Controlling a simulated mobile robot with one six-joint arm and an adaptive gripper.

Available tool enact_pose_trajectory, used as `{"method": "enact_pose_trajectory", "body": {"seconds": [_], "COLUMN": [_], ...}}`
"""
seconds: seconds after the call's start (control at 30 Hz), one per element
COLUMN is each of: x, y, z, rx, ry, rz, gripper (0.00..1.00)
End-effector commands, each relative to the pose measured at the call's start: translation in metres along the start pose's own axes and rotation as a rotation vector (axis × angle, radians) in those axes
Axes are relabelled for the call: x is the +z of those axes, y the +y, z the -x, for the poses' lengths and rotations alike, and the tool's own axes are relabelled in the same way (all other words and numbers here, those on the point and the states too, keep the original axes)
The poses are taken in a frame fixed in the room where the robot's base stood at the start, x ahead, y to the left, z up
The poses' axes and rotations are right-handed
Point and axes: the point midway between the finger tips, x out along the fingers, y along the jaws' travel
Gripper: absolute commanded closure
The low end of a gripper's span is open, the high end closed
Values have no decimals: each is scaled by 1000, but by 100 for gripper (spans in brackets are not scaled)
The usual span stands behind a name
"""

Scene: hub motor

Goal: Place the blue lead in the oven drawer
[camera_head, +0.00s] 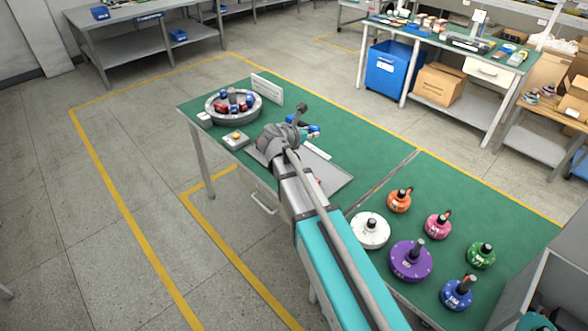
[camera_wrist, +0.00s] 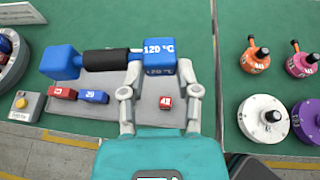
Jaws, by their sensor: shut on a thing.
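The blue lead (camera_wrist: 62,63) has two blue ends joined by a black grip, with 120 °C printed on the right end. It lies sideways in the wrist view. My gripper (camera_wrist: 160,82) is shut on its labelled right end and holds it over the grey tray. In the head view the lead (camera_head: 313,131) shows small beside my gripper (camera_head: 300,122), partly hidden by it. A handle (camera_head: 264,204) sits below the green table's near edge. I cannot tell whether it belongs to the oven drawer.
Small red and blue labelled blocks (camera_wrist: 93,96) lie on the grey tray (camera_wrist: 120,124). A round tray (camera_head: 212,117) and a yellow-button box (camera_head: 236,138) stand left. Several coloured discs with shafts, including purple (camera_head: 405,265), stand right. A grey cabinet (camera_head: 562,262) is at lower right.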

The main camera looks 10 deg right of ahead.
Motion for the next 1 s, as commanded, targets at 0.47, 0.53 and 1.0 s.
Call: {"method": "enact_pose_trajectory", "body": {"seconds": [0.47, 0.53, 1.0], "x": [-90, -102, -159], "y": [55, 62, 98], "z": [-15, -16, -16], "rx": [-57, -67, -113], "ry": [1, 1, -5], "rz": [-24, -29, -49], "gripper": [100, 100, 100]}}
